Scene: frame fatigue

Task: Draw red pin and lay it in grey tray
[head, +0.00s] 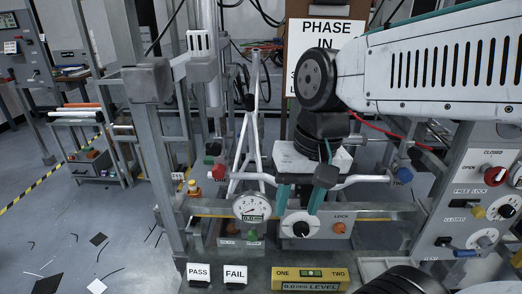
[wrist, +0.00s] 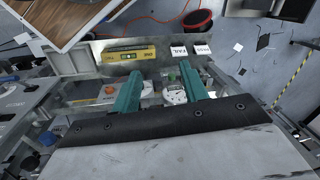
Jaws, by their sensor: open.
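A red knob (head: 219,172), which looks like the head of the red pin, sits at the left end of the white tubular frame (head: 262,178) in the head view. Its shaft is hidden. I cannot pick out the red pin in the wrist view. My gripper (head: 300,203) hangs over the middle of the frame, right of the red knob and apart from it. In the wrist view my gripper's (wrist: 161,72) two teal fingers are spread, with nothing held between them. I cannot tell for sure which surface is the grey tray.
A blue knob (head: 404,174) is at the frame's right end. A dial gauge (head: 252,207) and a lock panel (head: 315,228) stand below my gripper. PASS (head: 198,272) and FAIL (head: 235,273) cards and a yellow level (head: 311,279) line the front. A control panel (head: 485,200) stands right.

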